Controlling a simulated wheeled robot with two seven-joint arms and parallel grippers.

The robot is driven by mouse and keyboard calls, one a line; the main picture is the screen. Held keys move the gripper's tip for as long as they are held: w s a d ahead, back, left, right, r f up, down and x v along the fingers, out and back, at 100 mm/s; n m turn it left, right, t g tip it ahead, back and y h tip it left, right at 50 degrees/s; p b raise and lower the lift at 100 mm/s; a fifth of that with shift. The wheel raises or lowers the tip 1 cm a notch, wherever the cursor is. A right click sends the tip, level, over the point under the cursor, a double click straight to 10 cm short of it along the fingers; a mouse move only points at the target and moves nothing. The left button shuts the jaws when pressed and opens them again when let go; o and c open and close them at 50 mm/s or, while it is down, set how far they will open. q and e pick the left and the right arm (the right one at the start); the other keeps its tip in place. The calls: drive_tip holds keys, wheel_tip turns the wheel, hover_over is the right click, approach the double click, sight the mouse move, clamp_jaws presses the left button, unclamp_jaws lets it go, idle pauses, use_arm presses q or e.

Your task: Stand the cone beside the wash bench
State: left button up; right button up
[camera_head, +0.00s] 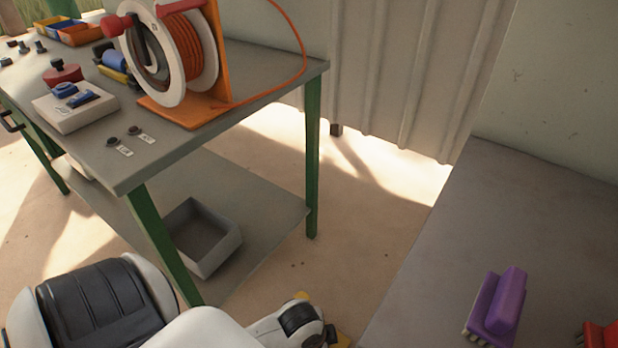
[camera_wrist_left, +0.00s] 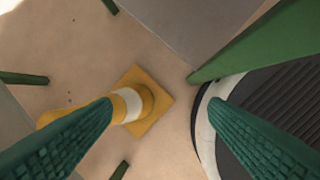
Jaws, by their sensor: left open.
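The cone (camera_wrist_left: 128,105) is yellow with a white band, in the left wrist view. Its square base looks flat on the floor and faces the camera. Its upper part runs left, partly hidden by a finger. In the head view only small yellow bits (camera_head: 303,296) show beside my left wrist. My left gripper (camera_wrist_left: 160,103) is open, its two green fingers apart over the floor; I cannot tell whether one touches the cone. A grey-topped bench (camera_head: 470,220) with brushes, perhaps the wash bench, stands at the right in the head view. My right gripper is out of view.
A green-legged workbench (camera_head: 225,130) on the left carries an orange cable reel (camera_head: 180,50) and a white box with blue switches (camera_head: 75,105). A grey bin (camera_head: 205,238) sits on its lower shelf. A purple brush (camera_head: 500,305) lies on the right bench. Floor (camera_head: 365,210) between benches is clear.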

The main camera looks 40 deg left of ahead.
use_arm(q)
drive_tip(key=s+n, duration=0.1)
drive_tip(key=n, duration=0.1)
drive_tip(key=s+n, duration=0.1)
drive_tip(key=n, duration=0.1)
drive_tip(key=s+a+n+y, duration=0.1)
drive_tip(key=n, duration=0.1)
drive_tip(key=shift+s+r, duration=0.15)
drive_tip(key=shift+r, duration=0.15)
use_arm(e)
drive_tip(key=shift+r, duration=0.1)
